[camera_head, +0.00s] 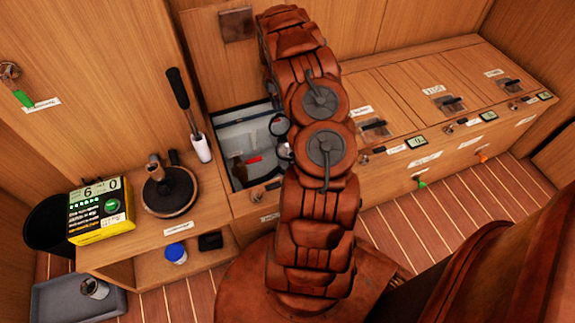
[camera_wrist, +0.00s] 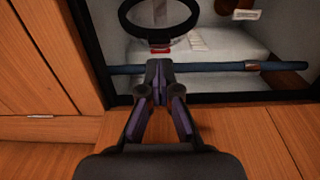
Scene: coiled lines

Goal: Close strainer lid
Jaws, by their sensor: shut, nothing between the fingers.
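In the wrist view, my gripper (camera_wrist: 158,68) is shut and empty, its fingertips at a dark blue hose or bar (camera_wrist: 215,67) that crosses an open compartment; I cannot tell whether they touch. Just beyond the fingertips is a black ring (camera_wrist: 128,25), which looks like part of the strainer, with a clear part and a red mark inside it. In the head view, a round dark-rimmed part (camera_head: 279,125) stands at the right of the open compartment, beside my arm. My arm hides my gripper there. I cannot clearly tell the strainer lid from its body.
The compartment (camera_head: 226,118) has a raised wooden hatch (camera_head: 222,62) behind it. Closed hatches with latches (camera_head: 448,102) lie to the right. On the left are a black-handled lever (camera_head: 178,90), a round black fitting (camera_head: 170,192) and a yellow-black box (camera_head: 101,210).

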